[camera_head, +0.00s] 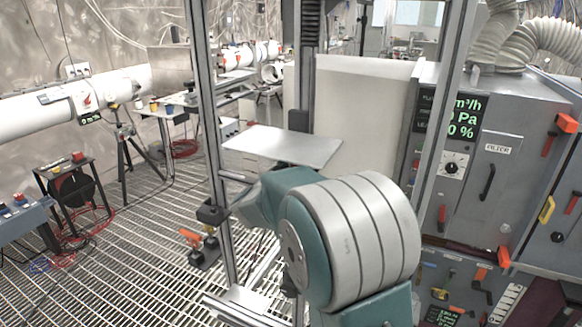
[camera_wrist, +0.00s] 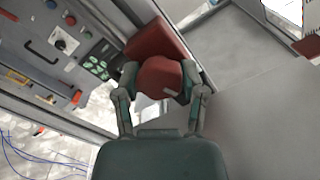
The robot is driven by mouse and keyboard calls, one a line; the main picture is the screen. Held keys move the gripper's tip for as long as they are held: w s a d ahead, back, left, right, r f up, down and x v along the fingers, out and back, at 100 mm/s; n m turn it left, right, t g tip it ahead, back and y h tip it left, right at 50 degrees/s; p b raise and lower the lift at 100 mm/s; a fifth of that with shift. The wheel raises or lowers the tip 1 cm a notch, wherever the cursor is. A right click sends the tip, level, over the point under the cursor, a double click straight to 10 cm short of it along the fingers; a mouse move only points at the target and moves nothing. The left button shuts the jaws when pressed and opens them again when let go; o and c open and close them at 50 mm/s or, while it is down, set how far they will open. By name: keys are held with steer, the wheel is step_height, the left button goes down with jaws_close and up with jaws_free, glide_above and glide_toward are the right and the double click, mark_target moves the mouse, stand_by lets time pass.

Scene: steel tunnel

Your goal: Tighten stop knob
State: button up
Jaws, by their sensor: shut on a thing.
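In the wrist view, my gripper (camera_wrist: 159,70) has its two fingers on either side of a rounded dark red knob (camera_wrist: 160,80) and is shut on it. The knob sits against a dark red block-shaped part (camera_wrist: 157,40) just beyond it. I take this to be the stop knob, though no label shows. The finger contact is partly hidden by the fingers themselves. In the head view, my arm fills the lower middle, and neither my gripper nor the held knob can be made out there.
A grey control cabinet (camera_head: 495,150) with levers and a green display (camera_head: 450,115) stands at the right. A metal upright (camera_head: 207,130) stands close left of my arm. A flat metal plate (camera_head: 283,145) lies behind the arm. Grated floor (camera_head: 130,265) is open at the left.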

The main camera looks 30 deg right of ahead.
steer(key=shift+m, duration=1.7)
steer(key=o, duration=1.2)
steer(key=shift+d, duration=0.2)
steer(key=shift+c, duration=0.2)
steer(key=shift+a, duration=0.1)
steer(key=v, duration=1.1)
steer(key=shift+s+a+f, duration=0.15)
steer(key=shift+s+a, duration=0.1)
steer(key=shift+a, duration=0.1)
